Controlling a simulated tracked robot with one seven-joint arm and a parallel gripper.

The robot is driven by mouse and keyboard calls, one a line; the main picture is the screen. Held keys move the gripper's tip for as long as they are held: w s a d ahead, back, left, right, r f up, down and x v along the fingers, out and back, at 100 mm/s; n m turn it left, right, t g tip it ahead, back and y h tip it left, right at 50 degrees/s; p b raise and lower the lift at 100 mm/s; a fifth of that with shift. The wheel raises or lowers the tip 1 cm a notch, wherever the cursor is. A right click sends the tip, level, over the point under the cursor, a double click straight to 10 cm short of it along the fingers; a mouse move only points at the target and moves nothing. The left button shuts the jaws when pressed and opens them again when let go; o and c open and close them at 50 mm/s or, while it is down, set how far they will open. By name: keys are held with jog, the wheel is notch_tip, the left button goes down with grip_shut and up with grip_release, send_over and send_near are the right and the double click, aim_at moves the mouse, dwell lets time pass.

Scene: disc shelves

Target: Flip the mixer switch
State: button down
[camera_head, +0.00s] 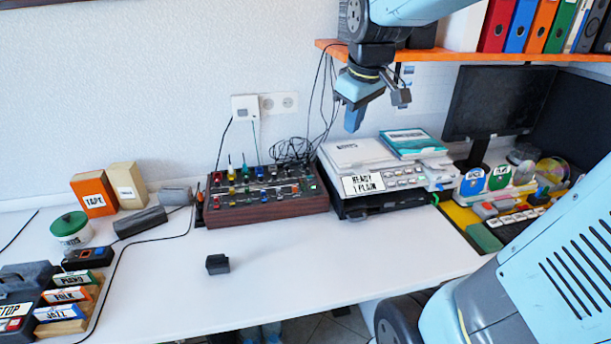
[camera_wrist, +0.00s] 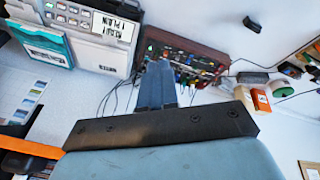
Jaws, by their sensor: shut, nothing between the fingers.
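The mixer (camera_head: 262,192) is a dark box with a reddish-brown wooden front and several coloured knobs, standing against the wall at the middle of the desk. It also shows in the wrist view (camera_wrist: 190,47), upside down, just past my fingers. Which part of it is the switch is too small to tell. My gripper (camera_head: 353,120) is shut and empty, hanging in the air above the printer, to the right of the mixer and higher than it. In the wrist view my closed fingers (camera_wrist: 156,72) point towards the mixer and cover part of its edge. They look apart from it.
A printer (camera_head: 372,201) labelled "READY 1 PLAIN" stands right of the mixer. An orange shelf (camera_head: 440,55) with binders is above. Loose cables (camera_head: 290,150) hang behind. A small black block (camera_head: 217,264) lies in front. The desk's front middle (camera_head: 320,255) is clear.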

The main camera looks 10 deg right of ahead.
jog(key=w+f+n+g, duration=0.2)
jog(key=w+f+n, duration=0.4)
jog(key=w+f, duration=0.3)
jog(key=w+f+n+g, duration=0.1)
jog(key=w+f+n, duration=0.5)
jog(key=w+f, duration=0.4)
jog(key=w, duration=0.6)
jog(key=shift+f+g, duration=0.15)
jog(key=shift+g, duration=0.25)
jog(key=shift+w+a, duration=0.1)
jog(key=shift+w, duration=0.65)
jog(key=shift+r, duration=0.2)
notch_tip(320, 180, up, 12)
jog(key=shift+s+f, duration=0.1)
